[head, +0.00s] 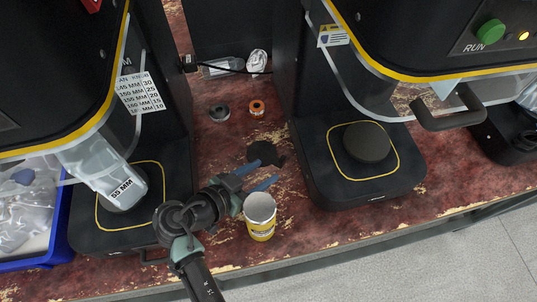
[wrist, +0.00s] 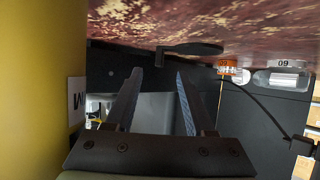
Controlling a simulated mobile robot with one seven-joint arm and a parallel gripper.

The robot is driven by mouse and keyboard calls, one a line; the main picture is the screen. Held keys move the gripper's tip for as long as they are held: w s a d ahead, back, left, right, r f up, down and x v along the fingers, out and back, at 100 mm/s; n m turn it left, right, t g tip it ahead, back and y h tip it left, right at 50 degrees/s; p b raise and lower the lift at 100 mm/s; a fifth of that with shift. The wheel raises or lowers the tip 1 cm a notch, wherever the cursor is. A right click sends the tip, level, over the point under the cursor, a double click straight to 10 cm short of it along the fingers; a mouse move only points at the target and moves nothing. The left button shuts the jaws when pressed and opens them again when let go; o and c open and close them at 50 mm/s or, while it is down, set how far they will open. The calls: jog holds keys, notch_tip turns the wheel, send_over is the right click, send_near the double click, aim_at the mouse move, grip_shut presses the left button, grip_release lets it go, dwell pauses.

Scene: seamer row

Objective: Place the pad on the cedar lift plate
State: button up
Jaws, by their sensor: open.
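A flat black piece (head: 265,153), probably the pad, lies on the worn red counter between two black machines. It shows in the wrist view as a thin dark disc (wrist: 190,48) with a small block at one side. My gripper (head: 257,175) is open and empty, low over the counter. Its blue fingertips are close to the black piece in the head view; contact cannot be told. The right machine bears a round dark plate (head: 367,142) inside a yellow outline. The left machine's plate is largely hidden by a clear-wrapped part marked 55 MM (head: 122,189). No cedar name is readable.
A yellow can (head: 260,222) stands close beside my gripper and fills the left of the wrist view (wrist: 40,90). A blue bin (head: 58,245) sits far left.

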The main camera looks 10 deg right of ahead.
aim_at(279, 163)
jog(key=x, duration=0.5)
jog(key=shift+w+d+f, duration=0.15)
jog(key=shift+w+d, duration=0.05)
jog(key=shift+d, duration=0.15)
grip_shut()
